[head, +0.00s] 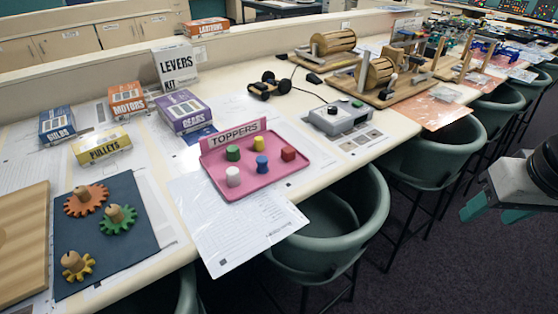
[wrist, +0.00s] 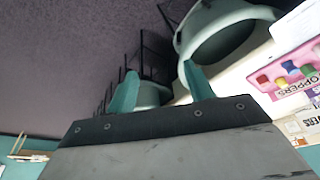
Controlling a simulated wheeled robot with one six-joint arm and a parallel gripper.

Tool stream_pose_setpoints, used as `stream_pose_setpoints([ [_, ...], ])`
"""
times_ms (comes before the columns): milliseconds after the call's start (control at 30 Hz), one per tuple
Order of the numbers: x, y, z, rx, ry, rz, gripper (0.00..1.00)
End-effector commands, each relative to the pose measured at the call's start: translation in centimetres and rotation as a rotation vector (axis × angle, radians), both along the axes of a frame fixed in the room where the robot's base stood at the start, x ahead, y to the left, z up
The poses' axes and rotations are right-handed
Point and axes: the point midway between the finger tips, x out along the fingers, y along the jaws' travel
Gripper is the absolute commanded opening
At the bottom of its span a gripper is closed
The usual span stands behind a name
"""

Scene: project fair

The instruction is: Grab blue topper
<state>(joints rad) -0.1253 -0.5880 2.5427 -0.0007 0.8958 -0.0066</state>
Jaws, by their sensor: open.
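The blue topper (head: 262,166) stands on the pink toppers tray (head: 229,189) on the long table. Around it on the tray are a green topper (head: 233,153), a yellow topper (head: 259,143), a red topper (head: 288,153) and a white topper (head: 233,177). My gripper (wrist: 160,88) is open and empty, with its two teal fingers apart. In the head view my gripper is at the far right, past the table's front edge and well away from the tray. In the wrist view the tray (wrist: 262,74) shows sideways at the right edge, with the blue topper (wrist: 289,67) on it.
A "TOPPERS" sign (head: 236,133) stands along the tray's back. A grey box device (head: 340,117) sits right of the tray. Paper sheets (head: 235,226) lie in front. Green chairs (head: 335,215) line the table's front edge. A gear board (head: 110,240) lies left.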

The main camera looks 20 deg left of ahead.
Motion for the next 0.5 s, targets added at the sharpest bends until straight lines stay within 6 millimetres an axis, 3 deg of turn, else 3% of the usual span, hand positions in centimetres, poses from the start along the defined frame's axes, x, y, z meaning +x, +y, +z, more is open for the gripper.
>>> stream_pose_setpoints([
  [100, 6.0, 5.1, -2.3, 0.027, -0.131, 0.126, 0.52],
  [233, 11.2, 12.0, -4.7, 0.082, -0.300, 0.255, 0.52],
  [367, 14.1, 19.7, -7.2, 0.156, -0.464, 0.378, 0.52],
  [500, 14.6, 27.4, -9.7, 0.255, -0.615, 0.493, 0.52],
])
